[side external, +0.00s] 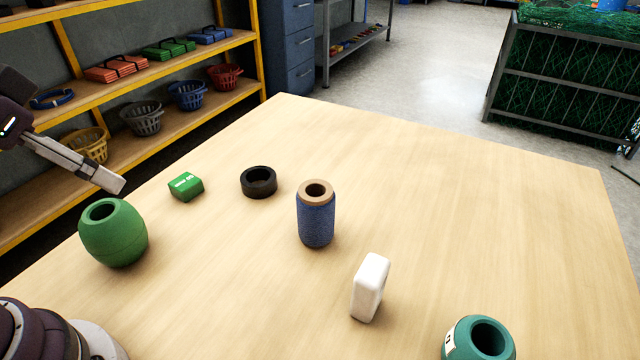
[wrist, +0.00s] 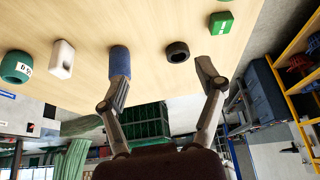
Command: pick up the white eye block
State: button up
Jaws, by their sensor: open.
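The white eye block (side external: 370,287) stands upright on the wooden table, toward the front right in the side view. In the wrist view the white block (wrist: 62,59) is at the upper left, with a dark slot or hole in its top. My gripper (side external: 118,185) is at the left edge of the side view, above the table's left part and well away from the block. In the wrist view my gripper (wrist: 160,82) has its two fingers spread wide with nothing between them.
A blue spool (side external: 316,220) stands behind the block, and a teal float (side external: 478,340) is to its front right. A black ring (side external: 258,182), a small green box (side external: 186,186) and a green barrel float (side external: 113,233) are farther left. The table's right side (side external: 500,220) is clear.

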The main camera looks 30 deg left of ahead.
jog(key=shift+o, duration=0.7)
